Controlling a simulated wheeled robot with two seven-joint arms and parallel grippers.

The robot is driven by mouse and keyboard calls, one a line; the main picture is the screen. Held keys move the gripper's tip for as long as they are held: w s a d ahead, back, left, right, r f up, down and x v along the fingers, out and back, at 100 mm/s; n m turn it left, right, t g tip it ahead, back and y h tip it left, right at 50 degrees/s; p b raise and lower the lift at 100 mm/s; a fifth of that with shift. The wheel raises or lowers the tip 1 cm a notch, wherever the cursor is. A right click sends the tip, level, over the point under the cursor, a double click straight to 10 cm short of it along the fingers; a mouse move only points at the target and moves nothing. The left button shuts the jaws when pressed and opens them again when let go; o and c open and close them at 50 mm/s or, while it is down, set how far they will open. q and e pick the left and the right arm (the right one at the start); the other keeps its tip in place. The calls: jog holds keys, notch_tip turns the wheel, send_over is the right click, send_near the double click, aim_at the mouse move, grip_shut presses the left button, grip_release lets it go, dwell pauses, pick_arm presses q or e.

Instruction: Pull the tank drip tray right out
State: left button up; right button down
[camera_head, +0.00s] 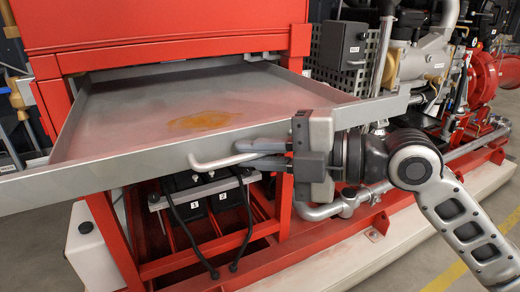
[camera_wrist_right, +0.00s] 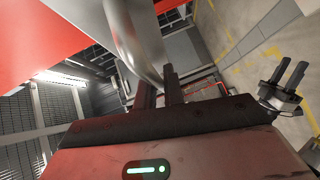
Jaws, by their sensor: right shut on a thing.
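The tank drip tray (camera_head: 110,165) is a wide, shallow grey metal tray with an orange-brown stain inside. It sticks far out of the red frame, and its back end is under the red tank (camera_head: 160,25). My right gripper (camera_head: 262,154) is shut on the grey bar handle (camera_head: 208,161) on the tray's front wall. In the right wrist view the handle (camera_wrist_right: 135,40) runs up from between my right fingers (camera_wrist_right: 159,88). My left gripper (camera_wrist_right: 287,73) shows at the right of that view, with its two fingers apart and empty. It is not in the head view.
Below the tray are dark batteries (camera_head: 200,196) with black cables in the red frame (camera_head: 115,235). A white container (camera_head: 92,247) stands at lower left. A grey box (camera_head: 343,45), pipes and the red pump (camera_head: 484,80) are at right. Open floor (camera_head: 440,250) lies at lower right.

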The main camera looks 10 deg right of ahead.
pick_arm(q)
jog(key=shift+s+f, duration=0.1)
jog(key=shift+f, duration=0.05)
pick_arm(e)
jog(key=shift+s, duration=0.1)
pick_arm(q)
jog(key=shift+s, duration=0.1)
pick_arm(e)
jog(key=c, duration=1.8)
grip_release()
